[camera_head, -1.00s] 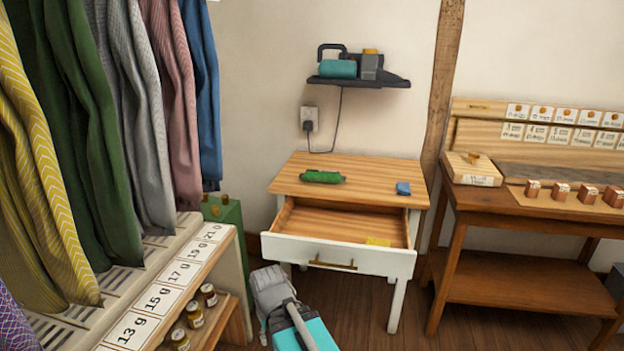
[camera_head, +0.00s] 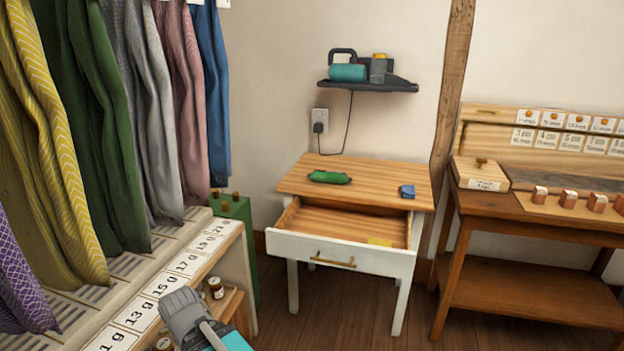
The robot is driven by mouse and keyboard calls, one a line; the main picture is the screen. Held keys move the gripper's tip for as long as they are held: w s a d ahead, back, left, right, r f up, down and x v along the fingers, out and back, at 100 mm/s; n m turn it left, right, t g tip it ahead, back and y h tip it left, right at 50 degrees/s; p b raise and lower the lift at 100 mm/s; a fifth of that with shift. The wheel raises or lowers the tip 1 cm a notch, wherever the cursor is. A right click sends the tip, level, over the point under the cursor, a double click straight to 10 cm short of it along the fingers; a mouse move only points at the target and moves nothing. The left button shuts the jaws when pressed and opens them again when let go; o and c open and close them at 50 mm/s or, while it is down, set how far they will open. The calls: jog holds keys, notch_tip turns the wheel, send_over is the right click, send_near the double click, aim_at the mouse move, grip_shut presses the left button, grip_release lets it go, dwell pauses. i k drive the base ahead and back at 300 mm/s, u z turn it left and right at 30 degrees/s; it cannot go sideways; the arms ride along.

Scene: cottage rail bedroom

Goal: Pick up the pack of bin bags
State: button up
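A green roll-shaped pack (camera_head: 329,177), which looks like the pack of bin bags, lies on the left part of the wooden top of a small white table (camera_head: 350,185). A grey and teal part of my arm shows at the bottom edge, in front of the price-labelled rail. Its grey end, which seems to be my gripper (camera_head: 184,312), is well short of the table and apart from the pack. Its fingers cannot be made out, and nothing held shows.
The table's drawer (camera_head: 340,251) stands open with a small yellow item (camera_head: 380,242) inside. A small blue item (camera_head: 407,191) lies on the tabletop's right. Hanging clothes (camera_head: 95,130) and the labelled rail (camera_head: 160,284) crowd the left. A wooden bench (camera_head: 530,213) stands at right.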

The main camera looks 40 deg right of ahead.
aim_at(317, 176)
jog(key=u, duration=0.6)
jog(key=k, duration=1.1)
jog(key=z, duration=1)
jog(key=i, duration=0.7)
